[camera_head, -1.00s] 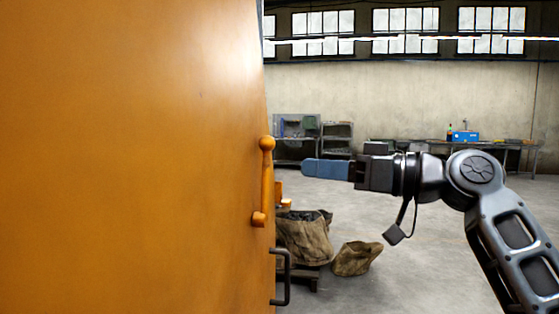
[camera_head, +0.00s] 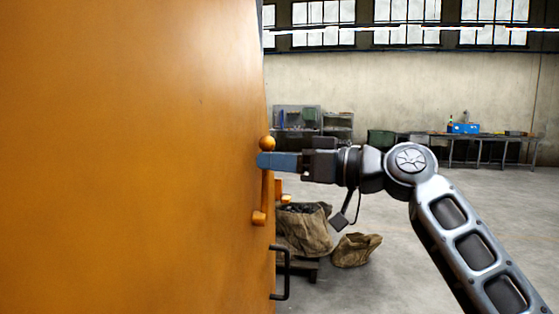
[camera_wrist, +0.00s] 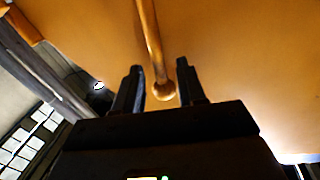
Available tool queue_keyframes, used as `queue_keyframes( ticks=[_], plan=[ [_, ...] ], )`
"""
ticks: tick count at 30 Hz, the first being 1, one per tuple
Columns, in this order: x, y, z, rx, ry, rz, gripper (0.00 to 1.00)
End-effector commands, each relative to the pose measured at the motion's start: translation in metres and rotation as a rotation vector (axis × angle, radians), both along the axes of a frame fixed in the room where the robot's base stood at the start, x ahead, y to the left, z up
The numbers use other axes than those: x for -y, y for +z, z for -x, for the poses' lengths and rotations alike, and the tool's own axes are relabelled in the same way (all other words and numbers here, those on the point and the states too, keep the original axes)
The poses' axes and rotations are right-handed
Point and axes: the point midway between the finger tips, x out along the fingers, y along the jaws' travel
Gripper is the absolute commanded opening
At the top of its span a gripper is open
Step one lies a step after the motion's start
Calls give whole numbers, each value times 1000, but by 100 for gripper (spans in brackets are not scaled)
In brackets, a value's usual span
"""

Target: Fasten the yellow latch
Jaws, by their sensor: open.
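The yellow latch (camera_head: 264,190) is an orange-yellow lever on the edge of a large yellow panel (camera_head: 130,150). It stands upright, with a round knob at its top and its foot lower down on the panel edge. My gripper (camera_head: 262,160) reaches in from the right at the lever's upper part, just below the knob. In the wrist view, the latch (camera_wrist: 150,45) runs between my gripper's (camera_wrist: 160,82) two open fingers, with its knob near the palm. I cannot tell whether either finger touches it.
A black handle (camera_head: 285,272) sits on the panel edge below the latch. Brown sacks (camera_head: 305,230) stand on the floor behind. A workbench (camera_head: 465,145) with a blue box lies along the far wall. The floor to the right is free.

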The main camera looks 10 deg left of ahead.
Motion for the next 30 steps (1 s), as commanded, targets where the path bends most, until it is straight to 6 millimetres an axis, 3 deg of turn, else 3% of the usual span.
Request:
queue_keyframes(
  ticks=[14, 30],
  plan=[
    [0, 0, 0, -1, 0, 0, 0],
    [0, 0, 0, -4, 0, -1, 0]
  ],
)
